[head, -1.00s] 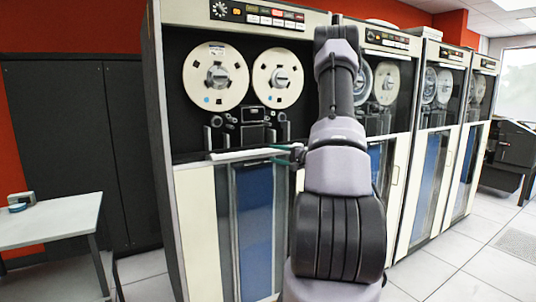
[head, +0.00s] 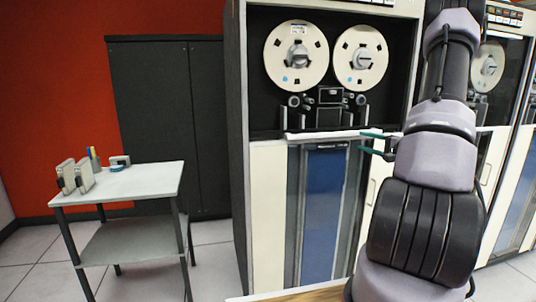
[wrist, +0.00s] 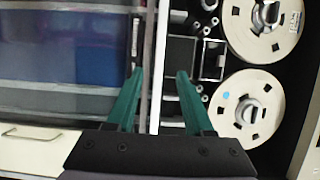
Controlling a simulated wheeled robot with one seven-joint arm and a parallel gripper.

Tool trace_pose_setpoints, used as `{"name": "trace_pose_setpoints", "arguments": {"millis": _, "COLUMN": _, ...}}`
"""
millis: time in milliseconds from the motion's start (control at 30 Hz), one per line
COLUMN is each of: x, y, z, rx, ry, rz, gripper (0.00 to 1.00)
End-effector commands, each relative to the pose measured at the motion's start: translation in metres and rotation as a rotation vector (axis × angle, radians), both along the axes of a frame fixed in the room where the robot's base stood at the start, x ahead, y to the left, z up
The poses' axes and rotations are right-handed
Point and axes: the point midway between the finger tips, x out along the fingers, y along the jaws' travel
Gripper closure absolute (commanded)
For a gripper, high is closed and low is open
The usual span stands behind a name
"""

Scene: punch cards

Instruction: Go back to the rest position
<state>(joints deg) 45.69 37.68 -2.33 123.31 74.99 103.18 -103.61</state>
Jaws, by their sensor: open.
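My gripper (head: 372,143) is open, its two green fingers spread and pointing left in the head view, in front of the tape drive cabinet. In the wrist view my gripper (wrist: 160,82) shows both green fingers apart with nothing held between them. The tape drive (head: 264,200) stands beyond it, with two cream reels (head: 296,35) in its dark upper bay. The fingers overlap the white ledge (head: 325,135) below the reels in the picture; I cannot tell how far they are from it. My arm rises at the right of the head view.
A small pale table (head: 140,180) with several objects on it stands at the left. A dark cupboard (head: 160,120) is behind it against a red wall. More tape cabinets (head: 510,100) stand at the right. White-tiled floor (head: 30,270) is clear at front left.

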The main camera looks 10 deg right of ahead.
Motion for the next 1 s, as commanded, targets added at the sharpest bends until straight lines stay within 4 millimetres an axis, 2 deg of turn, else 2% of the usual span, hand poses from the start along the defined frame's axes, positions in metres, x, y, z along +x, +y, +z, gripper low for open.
{"name": "trace_pose_setpoints", "arguments": {"millis": 67, "x": 0.001, "y": 0.012, "z": 0.008, "rx": -0.005, "ry": 0.007, "rz": 0.033, "gripper": 0.47}}
{"name": "trace_pose_setpoints", "arguments": {"millis": 133, "x": 0.0, "y": 0.035, "z": 0.021, "rx": -0.012, "ry": 0.029, "rz": 0.097, "gripper": 0.47}}
{"name": "trace_pose_setpoints", "arguments": {"millis": 167, "x": -0.001, "y": 0.048, "z": 0.028, "rx": -0.018, "ry": 0.045, "rz": 0.134, "gripper": 0.47}}
{"name": "trace_pose_setpoints", "arguments": {"millis": 267, "x": -0.012, "y": 0.104, "z": 0.055, "rx": -0.054, "ry": 0.118, "rz": 0.284, "gripper": 0.47}}
{"name": "trace_pose_setpoints", "arguments": {"millis": 300, "x": -0.019, "y": 0.128, "z": 0.065, "rx": -0.075, "ry": 0.156, "rz": 0.346, "gripper": 0.47}}
{"name": "trace_pose_setpoints", "arguments": {"millis": 400, "x": -0.045, "y": 0.182, "z": 0.085, "rx": -0.147, "ry": 0.258, "rz": 0.48, "gripper": 0.47}}
{"name": "trace_pose_setpoints", "arguments": {"millis": 500, "x": -0.076, "y": 0.225, "z": 0.098, "rx": -0.243, "ry": 0.359, "rz": 0.582, "gripper": 0.47}}
{"name": "trace_pose_setpoints", "arguments": {"millis": 600, "x": -0.11, "y": 0.257, "z": 0.108, "rx": -0.357, "ry": 0.452, "rz": 0.646, "gripper": 0.47}}
{"name": "trace_pose_setpoints", "arguments": {"millis": 700, "x": -0.144, "y": 0.279, "z": 0.116, "rx": -0.485, "ry": 0.53, "rz": 0.672, "gripper": 0.47}}
{"name": "trace_pose_setpoints", "arguments": {"millis": 800, "x": -0.175, "y": 0.292, "z": 0.123, "rx": -0.619, "ry": 0.587, "rz": 0.664, "gripper": 0.47}}
{"name": "trace_pose_setpoints", "arguments": {"millis": 1000, "x": -0.227, "y": 0.298, "z": 0.139, "rx": -0.88, "ry": 0.616, "rz": 0.551, "gripper": 0.47}}
